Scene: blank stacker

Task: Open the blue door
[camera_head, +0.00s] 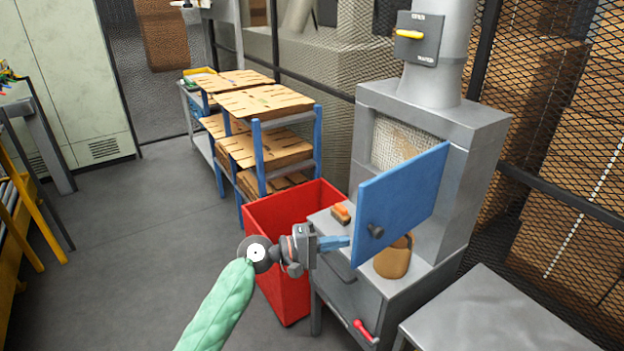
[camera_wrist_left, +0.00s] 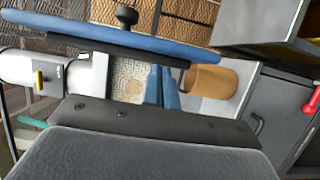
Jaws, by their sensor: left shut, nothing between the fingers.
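The blue door (camera_head: 412,195) stands swung out from the grey cabinet (camera_head: 480,135), its black knob (camera_head: 375,230) facing outward. Behind it, the cabinet's opening shows a pale mesh-like panel (camera_head: 390,143). In the left wrist view the door (camera_wrist_left: 190,48) crosses the top edge-on, with the knob (camera_wrist_left: 127,16) on its far side. My left gripper (camera_head: 345,243) is shut and empty, its blue fingers by the door's lower free edge. In the wrist view the fingers (camera_wrist_left: 162,85) are on the door's inner side; whether they touch it I cannot tell. My right gripper is not in view.
A brown pouch-like container (camera_head: 393,262) and an orange-brown brush (camera_head: 341,214) are on the cabinet's ledge. A red bin (camera_head: 283,290) stands left of it, a grey table (camera_head: 490,315) at the lower right. Blue shelving with cardboard (camera_head: 262,102) is behind. Floor at left is free.

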